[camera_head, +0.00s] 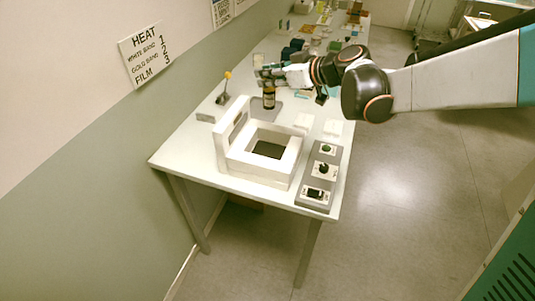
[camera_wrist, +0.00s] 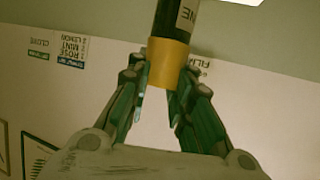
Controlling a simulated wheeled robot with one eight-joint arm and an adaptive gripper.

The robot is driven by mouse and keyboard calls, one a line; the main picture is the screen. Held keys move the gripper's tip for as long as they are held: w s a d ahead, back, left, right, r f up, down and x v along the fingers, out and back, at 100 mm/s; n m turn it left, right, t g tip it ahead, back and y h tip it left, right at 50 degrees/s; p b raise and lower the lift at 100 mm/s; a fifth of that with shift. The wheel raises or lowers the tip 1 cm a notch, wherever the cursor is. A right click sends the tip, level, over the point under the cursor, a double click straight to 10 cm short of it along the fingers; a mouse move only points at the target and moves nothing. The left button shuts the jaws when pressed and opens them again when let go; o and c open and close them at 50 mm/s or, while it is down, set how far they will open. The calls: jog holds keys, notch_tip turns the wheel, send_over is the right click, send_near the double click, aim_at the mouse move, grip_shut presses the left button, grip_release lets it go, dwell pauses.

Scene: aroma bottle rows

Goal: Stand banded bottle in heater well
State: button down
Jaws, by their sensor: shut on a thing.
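A dark bottle (camera_head: 268,98) hangs below my gripper (camera_head: 262,78) in the head view, over or on a grey mat; I cannot tell whether it touches. In the wrist view the bottle (camera_wrist: 180,20) shows a gold band (camera_wrist: 168,62) and a pale label, and the fingers of my gripper (camera_wrist: 160,88) are shut on it at the band. The white heater (camera_head: 234,157) stands nearer on the table, with a raised back wall and a dark square well (camera_head: 267,149). The well looks empty. The bottle is beyond the heater, apart from it.
A control panel (camera_head: 321,172) with knobs and a switch lies right of the heater. A yellow-topped item (camera_head: 226,85) stands at the left. A wall sign (camera_head: 146,55) reads HEAT. Bottles and containers crowd the table's far end.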

jog(key=shift+a, duration=0.3)
notch_tip(320, 180, down, 19)
jog(key=b, duration=0.7)
jog(key=shift+f, duration=0.2)
jog(key=c, duration=1.4)
grip_release()
jog(key=shift+c, duration=0.2)
